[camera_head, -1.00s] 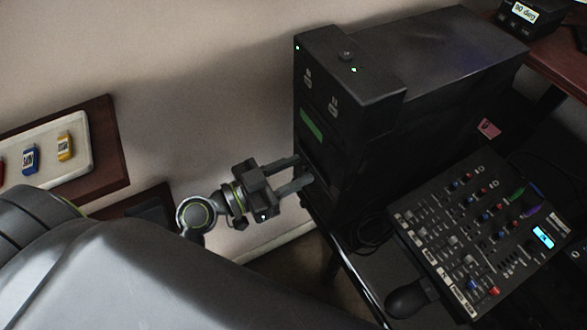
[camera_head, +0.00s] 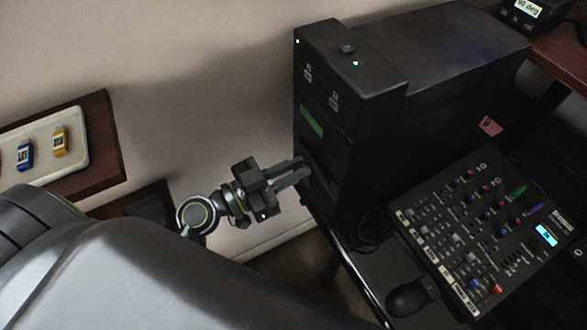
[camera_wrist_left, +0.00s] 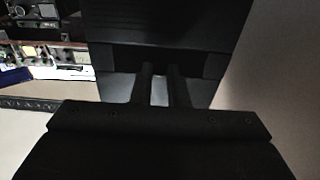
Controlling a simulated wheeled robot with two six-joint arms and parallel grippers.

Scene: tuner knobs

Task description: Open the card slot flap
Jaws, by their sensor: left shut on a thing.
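The tall black unit (camera_head: 325,115) stands against the wall, with a green strip (camera_head: 311,121) on its front face. The card slot flap is dark and low on that face below the strip; its outline is hard to make out, and my fingers partly cover it. My left gripper (camera_head: 306,168) reaches in from the left with its fingertips at the flap, shut on it with a small gap between the fingers. My right gripper is not in view.
A mixer (camera_head: 480,240) with knobs and faders lies right of the unit, with a black rounded object (camera_head: 408,298) at its near edge. A wooden shelf with a white tray (camera_head: 75,165) is at the left. Bare wall lies between shelf and unit.

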